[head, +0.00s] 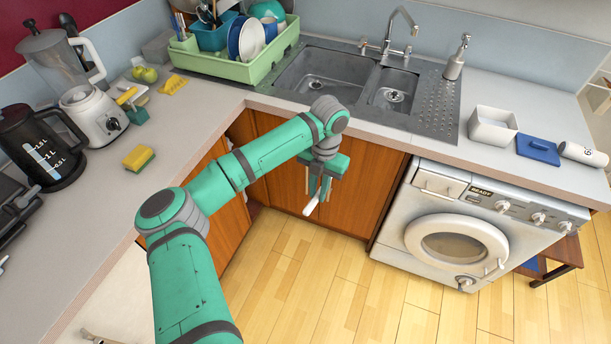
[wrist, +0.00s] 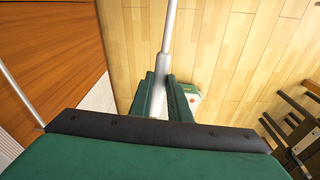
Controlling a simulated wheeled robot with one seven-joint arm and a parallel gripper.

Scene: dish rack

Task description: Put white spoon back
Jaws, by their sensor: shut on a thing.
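My gripper (head: 319,190) is shut on the white spoon (head: 311,206), in front of the wooden cabinet doors and above the floor. In the wrist view the spoon's pale handle (wrist: 167,45) runs up between the two green fingers and out of the top of the picture. Its far end is cut off there, and in the head view its shape is too small to make out. The light green dish rack (head: 229,70) stands on the counter left of the sink, holding plates, a teal utensil holder (head: 214,36) and a green cup holder (head: 184,42).
The double sink (head: 330,75) with a tap (head: 403,30) lies behind my gripper. A soap bottle (head: 457,58), white bowl (head: 492,127) and blue cloth (head: 538,150) are at the right. A sponge (head: 139,158), blender and kettle occupy the left counter.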

